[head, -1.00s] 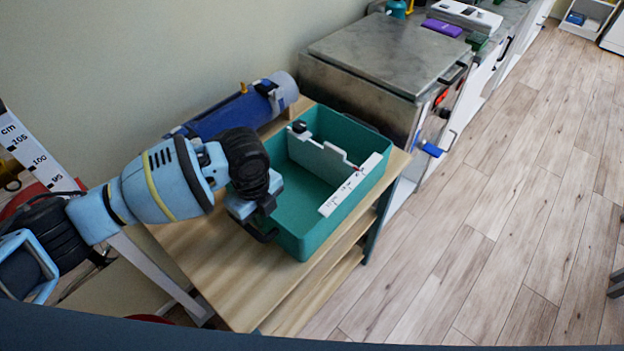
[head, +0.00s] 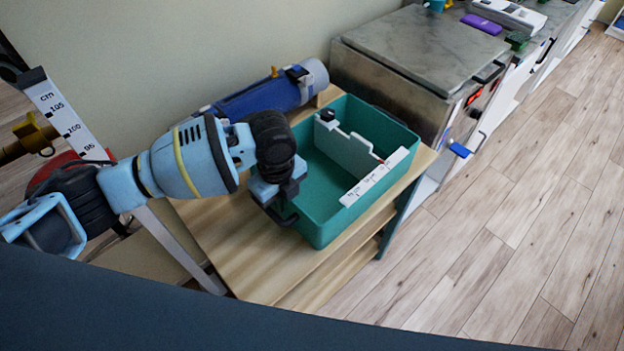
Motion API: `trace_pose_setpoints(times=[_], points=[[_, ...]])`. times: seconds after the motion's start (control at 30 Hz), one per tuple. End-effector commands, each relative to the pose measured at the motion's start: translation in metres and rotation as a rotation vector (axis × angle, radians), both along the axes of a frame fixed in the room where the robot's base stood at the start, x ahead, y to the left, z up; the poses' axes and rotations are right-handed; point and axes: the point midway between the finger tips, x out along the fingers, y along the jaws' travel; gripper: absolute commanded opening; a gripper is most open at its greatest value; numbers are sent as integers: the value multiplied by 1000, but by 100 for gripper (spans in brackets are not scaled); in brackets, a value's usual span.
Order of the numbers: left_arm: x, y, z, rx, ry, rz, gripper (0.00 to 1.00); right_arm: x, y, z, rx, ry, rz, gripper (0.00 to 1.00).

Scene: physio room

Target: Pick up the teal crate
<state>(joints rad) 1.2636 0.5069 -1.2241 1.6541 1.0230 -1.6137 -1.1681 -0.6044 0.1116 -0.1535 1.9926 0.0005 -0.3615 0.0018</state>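The teal crate (head: 330,226) stands on the wooden top of a low shelf unit (head: 225,235). It is open at the top and holds a white flat piece with a black knob (head: 352,152) and a white strip with dark marks (head: 378,178). My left gripper (head: 280,203) is at the crate's near left end, by a dark handle (head: 285,218). Its fingers are mostly hidden by its own body, so its grip on the handle or rim is unclear. The crate looks level on the shelf. My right gripper is not in view.
A blue roll (head: 255,100) lies behind the crate by the wall. A metal-topped cabinet (head: 420,48) stands close beyond the crate. A frame with a centimetre scale (head: 65,115) stands at left. The wood floor (head: 510,230) at right is clear.

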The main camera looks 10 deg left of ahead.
Motion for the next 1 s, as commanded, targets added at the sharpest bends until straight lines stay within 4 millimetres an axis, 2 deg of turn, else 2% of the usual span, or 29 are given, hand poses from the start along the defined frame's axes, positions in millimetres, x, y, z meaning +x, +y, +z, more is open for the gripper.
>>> trace_pose_setpoints(times=[0.17,0.47,0.77,1.0], points=[[2,-1,9,-5,-8,0,0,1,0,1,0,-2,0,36],[3,-1,40,-6,-9,0,0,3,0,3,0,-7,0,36],[-41,-13,43,-6,-8,-4,0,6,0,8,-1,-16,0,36],[-94,-28,48,-5,-7,-5,0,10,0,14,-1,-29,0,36]])
